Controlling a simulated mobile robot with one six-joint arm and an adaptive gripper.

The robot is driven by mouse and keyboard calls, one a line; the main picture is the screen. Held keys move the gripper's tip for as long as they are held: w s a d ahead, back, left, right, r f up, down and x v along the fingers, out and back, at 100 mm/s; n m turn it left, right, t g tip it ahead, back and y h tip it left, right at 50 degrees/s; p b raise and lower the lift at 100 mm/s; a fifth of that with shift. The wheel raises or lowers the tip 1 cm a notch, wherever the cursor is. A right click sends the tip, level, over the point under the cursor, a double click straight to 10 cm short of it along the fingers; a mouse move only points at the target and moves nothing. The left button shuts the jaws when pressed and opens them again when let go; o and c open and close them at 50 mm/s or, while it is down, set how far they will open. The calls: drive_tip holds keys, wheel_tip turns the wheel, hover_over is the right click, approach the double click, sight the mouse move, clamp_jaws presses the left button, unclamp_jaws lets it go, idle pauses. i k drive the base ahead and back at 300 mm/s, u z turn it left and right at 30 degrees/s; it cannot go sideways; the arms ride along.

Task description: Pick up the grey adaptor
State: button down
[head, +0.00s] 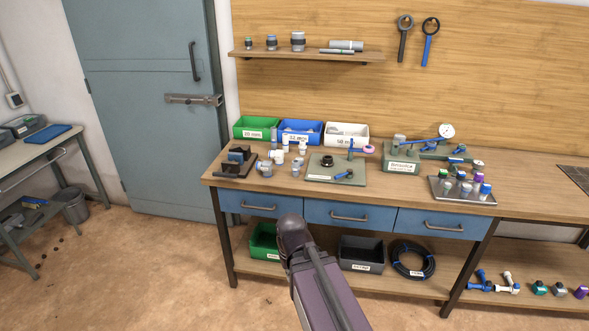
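Several small grey fittings stand on the workbench, and I cannot tell which one is the grey adaptor. One grey fitting (265,168) lies beside the dark vise-like block at the bench's left. Another grey fitting (296,168) stands just right of it, near white fittings. A grey piece (399,140) also sits by the grey box at the back right. Part of my arm rises from the bottom centre in front of the bench. My gripper is not recognisable in this view, and nothing is seen held.
Green (256,127), blue (301,131) and white (346,134) bins line the bench's back. A plate with a black ring (336,174) and a tray of coloured caps (462,190) occupy the bench (540,203). A wall shelf (305,55) holds more grey parts.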

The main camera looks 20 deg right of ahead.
sight(296, 167)
drive_tip(key=z, duration=0.35)
drive_tip(key=i, duration=0.95)
drive_tip(key=z, duration=0.45)
